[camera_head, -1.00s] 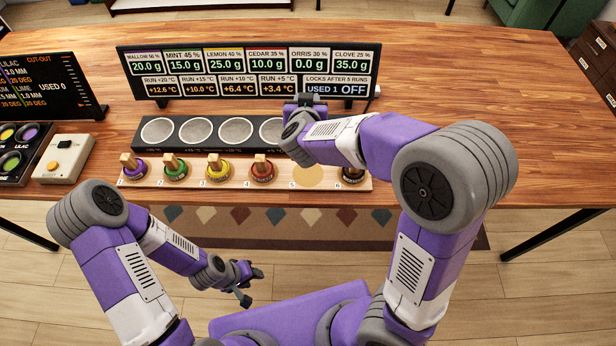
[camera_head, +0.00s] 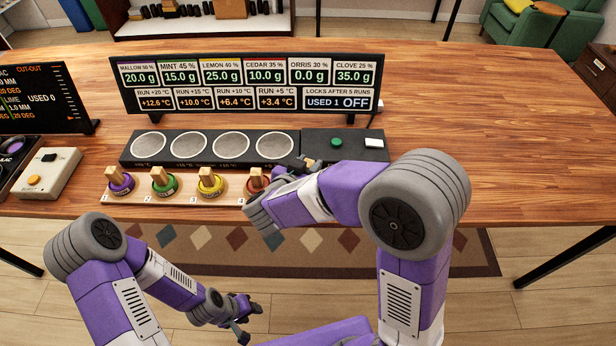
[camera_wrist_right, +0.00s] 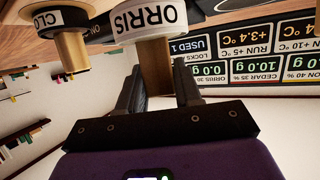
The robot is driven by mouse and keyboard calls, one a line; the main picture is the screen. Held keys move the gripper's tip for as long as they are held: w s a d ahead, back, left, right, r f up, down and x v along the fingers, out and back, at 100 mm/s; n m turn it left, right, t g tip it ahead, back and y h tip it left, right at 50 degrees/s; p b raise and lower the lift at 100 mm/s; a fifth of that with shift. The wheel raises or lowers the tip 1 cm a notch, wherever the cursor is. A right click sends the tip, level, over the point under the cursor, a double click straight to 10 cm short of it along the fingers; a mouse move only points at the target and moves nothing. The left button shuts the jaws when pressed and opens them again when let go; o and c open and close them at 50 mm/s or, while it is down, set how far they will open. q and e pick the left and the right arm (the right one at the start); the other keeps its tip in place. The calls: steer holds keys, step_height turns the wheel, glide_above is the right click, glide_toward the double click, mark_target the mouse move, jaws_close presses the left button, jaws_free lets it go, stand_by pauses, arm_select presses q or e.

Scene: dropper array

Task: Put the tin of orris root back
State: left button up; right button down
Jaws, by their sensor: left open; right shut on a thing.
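The tin of orris root (camera_wrist_right: 148,20) has a white ORRIS band and a wooden handle. My right gripper (camera_wrist_right: 158,85) is shut on that handle. In the head view my right gripper (camera_head: 306,165) is near the right part of the wooden rack (camera_head: 140,197), and my forearm hides the tin and the rack's right end. I cannot tell whether the tin touches the rack. The black-banded clove tin (camera_wrist_right: 62,20) is beside the orris tin in the wrist view. My left gripper (camera_head: 242,318) is open and empty, low in front of the table.
Purple (camera_head: 121,184), green (camera_head: 164,184), yellow (camera_head: 210,184) and red (camera_head: 255,183) tins stand in the rack. Behind is a black plate with round pads (camera_head: 190,148) and a box with a green button (camera_head: 336,142). A display board (camera_head: 245,85) stands behind. The table's right side is clear.

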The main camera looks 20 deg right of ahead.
step_height(320, 180, down, 3)
steer(key=shift+f+b, duration=0.15)
steer(key=shift+b, duration=0.4)
steer(key=shift+f, duration=0.15)
steer(key=c, duration=0.8)
jaws_free()
